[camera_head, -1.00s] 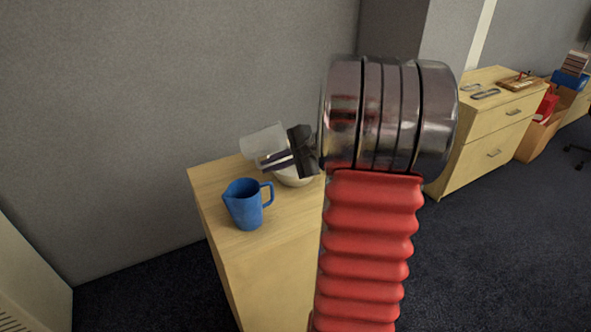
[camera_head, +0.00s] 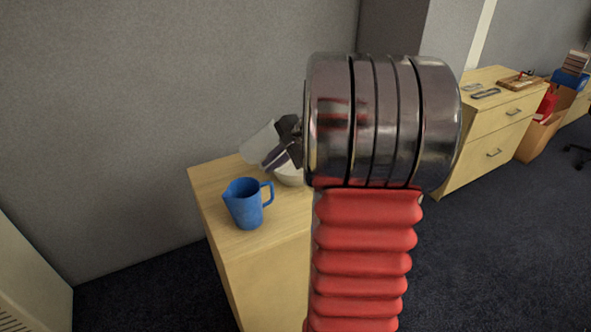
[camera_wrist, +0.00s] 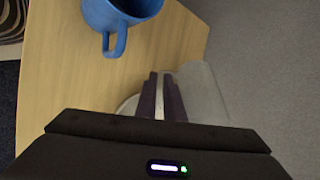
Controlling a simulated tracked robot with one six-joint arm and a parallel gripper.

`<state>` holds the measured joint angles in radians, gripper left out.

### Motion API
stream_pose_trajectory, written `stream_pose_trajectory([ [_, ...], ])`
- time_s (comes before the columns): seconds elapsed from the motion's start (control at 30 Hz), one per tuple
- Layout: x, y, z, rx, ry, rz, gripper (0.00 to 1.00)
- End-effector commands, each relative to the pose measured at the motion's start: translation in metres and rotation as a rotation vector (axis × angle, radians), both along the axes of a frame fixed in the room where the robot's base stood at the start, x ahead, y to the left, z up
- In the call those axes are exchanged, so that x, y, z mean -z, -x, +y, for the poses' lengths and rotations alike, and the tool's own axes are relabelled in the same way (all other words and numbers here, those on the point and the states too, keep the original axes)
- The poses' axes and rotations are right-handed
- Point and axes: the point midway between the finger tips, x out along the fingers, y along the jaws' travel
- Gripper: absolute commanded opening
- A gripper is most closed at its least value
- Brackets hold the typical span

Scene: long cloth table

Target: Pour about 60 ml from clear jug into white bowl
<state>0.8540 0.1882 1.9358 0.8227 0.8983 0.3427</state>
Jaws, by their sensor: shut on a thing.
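The clear jug (camera_head: 256,147) is held tilted above the table, with my gripper (camera_head: 277,157) shut on it. In the wrist view the jug (camera_wrist: 205,92) is a pale, see-through shape beside the fingers of my gripper (camera_wrist: 163,85). The white bowl (camera_head: 290,175) stands on the wooden table top just under the jug and gripper, partly hidden by my arm. A small part of the bowl's rim (camera_wrist: 127,107) shows in the wrist view. I cannot make out any liquid or stream.
A blue jug (camera_head: 246,204) with a handle stands upright on the wooden cabinet (camera_head: 212,176), left of and nearer than the bowl. It also shows in the wrist view (camera_wrist: 112,14). A grey wall (camera_head: 150,100) rises behind. Another cabinet (camera_head: 470,140) with small items is at the right.

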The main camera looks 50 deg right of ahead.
Motion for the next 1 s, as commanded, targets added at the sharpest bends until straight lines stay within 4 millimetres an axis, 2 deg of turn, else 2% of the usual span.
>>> stream_pose_trajectory([
  [0.57, -0.001, 0.000, 0.000, 0.001, 0.001, 0.003, 0.00],
  [1.0, -0.016, -0.001, 0.000, 0.007, 0.064, 0.095, 0.00],
])
